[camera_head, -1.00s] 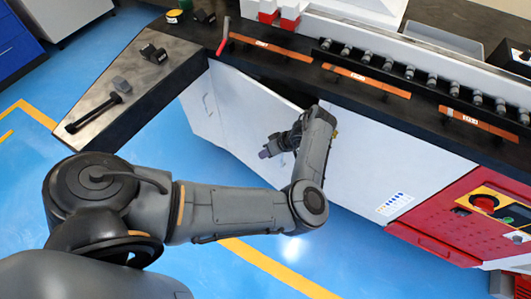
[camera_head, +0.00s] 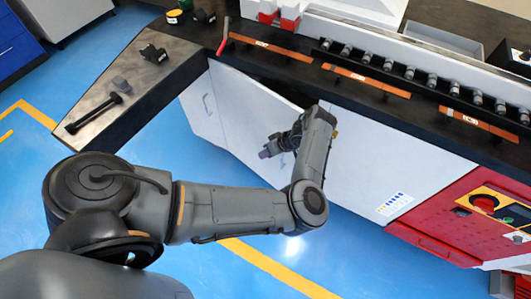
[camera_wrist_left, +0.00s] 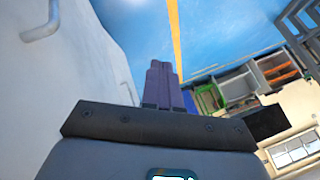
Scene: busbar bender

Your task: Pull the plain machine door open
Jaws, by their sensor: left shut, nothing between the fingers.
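The plain white machine door (camera_head: 245,118) is the left panel under the black worktop in the head view. It stands ajar, with a dark gap along its top that widens to the right. Its right edge is partly hidden by my arm. My left gripper (camera_head: 265,153) is shut and empty, in front of the door's white face and pointing left. I cannot tell whether it touches the door. In the left wrist view the purple fingers (camera_wrist_left: 161,85) are together, with a white panel (camera_wrist_left: 60,75) to their left. My right gripper is not in view.
A second white panel (camera_head: 365,160) with a label and a red control section (camera_head: 445,220) are to the right. The black worktop (camera_head: 400,122) overhangs the door. Blue floor (camera_head: 150,135) is clear at left.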

